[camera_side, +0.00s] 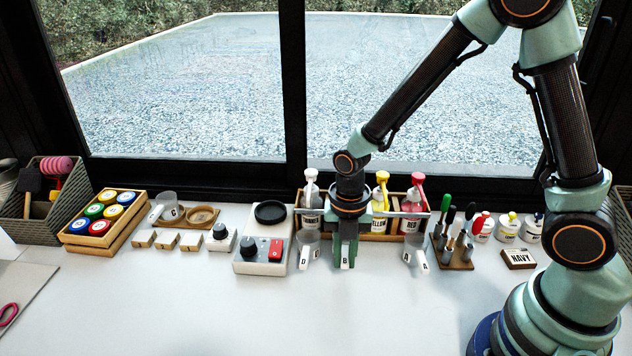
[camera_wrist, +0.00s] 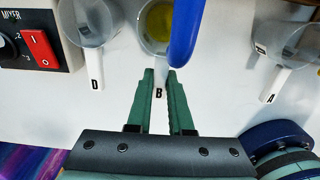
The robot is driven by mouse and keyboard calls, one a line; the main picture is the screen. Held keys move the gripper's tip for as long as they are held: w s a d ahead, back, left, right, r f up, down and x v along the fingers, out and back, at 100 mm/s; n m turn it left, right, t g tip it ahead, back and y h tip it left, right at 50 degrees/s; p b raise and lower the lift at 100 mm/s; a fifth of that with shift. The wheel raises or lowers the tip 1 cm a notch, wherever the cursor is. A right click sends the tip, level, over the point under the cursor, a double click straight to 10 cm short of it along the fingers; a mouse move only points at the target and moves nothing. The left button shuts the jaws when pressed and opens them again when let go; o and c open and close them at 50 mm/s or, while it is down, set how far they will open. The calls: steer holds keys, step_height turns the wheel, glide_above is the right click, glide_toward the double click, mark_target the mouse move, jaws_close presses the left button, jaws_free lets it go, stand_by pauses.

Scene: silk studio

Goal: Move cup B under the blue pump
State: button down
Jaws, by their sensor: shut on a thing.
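Cup B (camera_wrist: 154,42) is a clear cup with yellow liquid in it and a white handle marked B (camera_wrist: 158,90). The handle's label also shows in the side view (camera_side: 345,263). My gripper (camera_wrist: 160,76) is shut on this handle, one green finger on each side; in the side view it (camera_side: 345,255) points down at the counter. A long blue part (camera_wrist: 183,35), apparently the blue pump's spout, overlaps the cup's right side in the wrist view. In the side view my arm hides the blue pump and most of cup B.
Cup D (camera_side: 306,248) stands close left of my gripper, cup A (camera_side: 414,252) to the right. Behind is a wooden pump rack (camera_side: 399,234) with white, yellow and red pumps. The mixer (camera_side: 262,254) stands left. The counter in front is clear.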

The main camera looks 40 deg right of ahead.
steer(key=shift+f, duration=0.35)
stand_by(0.5)
steer(key=c, duration=0.7)
jaws_free()
steer(key=shift+c, duration=0.2)
step_height(320, 180, up, 12)
